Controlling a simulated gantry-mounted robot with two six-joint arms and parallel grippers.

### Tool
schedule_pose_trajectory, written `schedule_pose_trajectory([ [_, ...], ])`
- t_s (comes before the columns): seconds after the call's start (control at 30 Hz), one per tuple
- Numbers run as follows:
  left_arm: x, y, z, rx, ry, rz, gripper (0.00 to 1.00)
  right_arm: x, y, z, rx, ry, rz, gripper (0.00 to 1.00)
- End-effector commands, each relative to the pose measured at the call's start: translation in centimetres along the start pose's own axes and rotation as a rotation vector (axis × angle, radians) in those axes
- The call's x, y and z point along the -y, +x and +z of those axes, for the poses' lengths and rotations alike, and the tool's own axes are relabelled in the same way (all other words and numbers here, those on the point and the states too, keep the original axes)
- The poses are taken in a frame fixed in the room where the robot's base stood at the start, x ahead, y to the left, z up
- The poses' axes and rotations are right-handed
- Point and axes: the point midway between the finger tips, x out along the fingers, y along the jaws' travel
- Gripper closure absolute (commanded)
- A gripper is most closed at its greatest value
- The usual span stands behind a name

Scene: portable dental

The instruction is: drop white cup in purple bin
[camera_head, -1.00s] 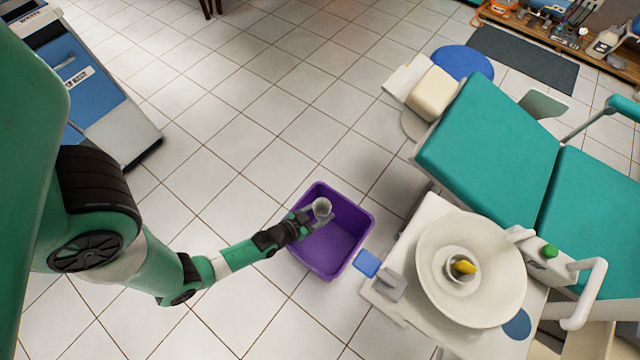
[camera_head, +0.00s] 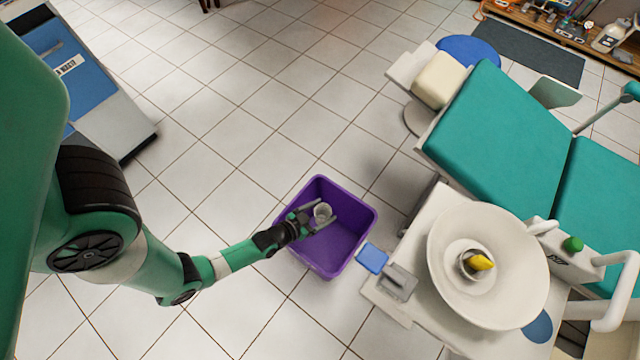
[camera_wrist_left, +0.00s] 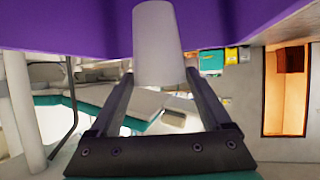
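The purple bin (camera_head: 357,240) stands on the tiled floor at the middle of the head view, and its wall also shows along the top of the wrist view (camera_wrist_left: 70,30). The white cup (camera_head: 322,213) is over the bin's left part, between the fingers of my left gripper (camera_head: 322,220). In the left wrist view the cup (camera_wrist_left: 158,45) is at the far ends of the two fingers (camera_wrist_left: 160,72), which are spread apart with the cup between them. I cannot tell whether any finger still touches it. My right gripper is not in view.
A round white basin (camera_head: 455,285) with a yellow item (camera_head: 482,262) in it stands right of the bin, on a dental unit. A teal dental chair (camera_head: 495,135) is behind it. A blue-fronted cabinet (camera_head: 75,75) is at upper left. The floor left of the bin is clear.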

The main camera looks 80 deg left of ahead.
Motion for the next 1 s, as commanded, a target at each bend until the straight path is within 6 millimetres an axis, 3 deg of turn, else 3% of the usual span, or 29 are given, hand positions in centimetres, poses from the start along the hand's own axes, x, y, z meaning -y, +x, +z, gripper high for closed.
schedule_pose_trajectory([
  [0.07,0.0,0.0,0.0,0.000,0.000,0.000,0.03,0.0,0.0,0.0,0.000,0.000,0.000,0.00],
  [0.33,0.0,-0.1,0.0,0.000,0.000,0.000,0.03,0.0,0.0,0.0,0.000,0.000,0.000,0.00],
  [0.47,0.0,-1.0,-0.2,0.001,0.000,0.000,0.03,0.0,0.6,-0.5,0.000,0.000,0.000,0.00],
  [0.8,0.0,-9.3,-0.6,0.004,0.001,0.002,0.03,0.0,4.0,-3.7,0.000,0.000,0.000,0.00],
  [1.0,-0.2,-11.2,-0.4,0.000,-0.001,0.008,0.03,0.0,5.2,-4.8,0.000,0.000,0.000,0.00],
])
